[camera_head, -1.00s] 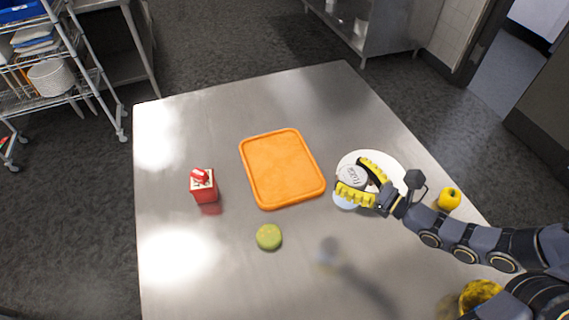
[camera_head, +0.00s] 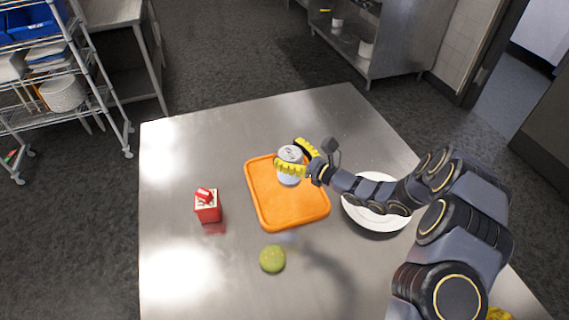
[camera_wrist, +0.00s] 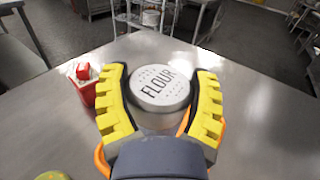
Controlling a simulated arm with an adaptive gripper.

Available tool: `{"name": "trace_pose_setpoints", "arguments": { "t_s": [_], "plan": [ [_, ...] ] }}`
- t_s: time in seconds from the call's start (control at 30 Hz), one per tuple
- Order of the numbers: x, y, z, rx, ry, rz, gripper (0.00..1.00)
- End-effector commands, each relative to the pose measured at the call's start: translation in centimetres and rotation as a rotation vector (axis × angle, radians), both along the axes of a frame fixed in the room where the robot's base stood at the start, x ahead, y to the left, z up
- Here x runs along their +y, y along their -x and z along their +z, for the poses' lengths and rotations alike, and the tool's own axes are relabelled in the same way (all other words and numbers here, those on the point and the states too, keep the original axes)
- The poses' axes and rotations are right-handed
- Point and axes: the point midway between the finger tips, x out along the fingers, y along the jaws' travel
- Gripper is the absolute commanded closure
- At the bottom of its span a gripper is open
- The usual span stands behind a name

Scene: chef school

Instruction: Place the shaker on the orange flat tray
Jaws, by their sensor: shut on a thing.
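The shaker (camera_head: 289,166) is a small pale can, and its white lid reads "FLOUR" in the wrist view (camera_wrist: 161,87). My gripper (camera_head: 297,157) has yellow padded fingers and is shut on the shaker, one finger on each side. It holds the shaker upright over the upper part of the orange flat tray (camera_head: 290,210). I cannot tell for sure whether the shaker's base touches the tray. In the wrist view, my gripper (camera_wrist: 161,95) and the shaker hide most of the tray, with only bits of orange rim showing.
A red box-shaped container (camera_head: 207,207) stands left of the tray. A green round fruit (camera_head: 272,259) lies in front of it. A white plate (camera_head: 377,222) sits to the right, partly behind my arm. The far part of the metal table (camera_head: 220,128) is clear.

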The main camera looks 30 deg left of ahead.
Motion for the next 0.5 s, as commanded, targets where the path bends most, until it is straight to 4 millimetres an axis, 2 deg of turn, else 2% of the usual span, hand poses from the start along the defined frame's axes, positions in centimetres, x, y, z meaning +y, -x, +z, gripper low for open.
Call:
{"name": "trace_pose_setpoints", "arguments": {
  "t_s": [0.03, 0.3, 0.5],
  "plan": [
    [0.7, -0.6, -0.6, -0.003, 0.001, 0.006, 0.69],
    [2.6, -3.2, -4.7, 0.000, 0.001, 0.005, 0.69],
    [3.0, -4.2, -5.8, 0.002, 0.000, 0.000, 0.69]
  ]
}}
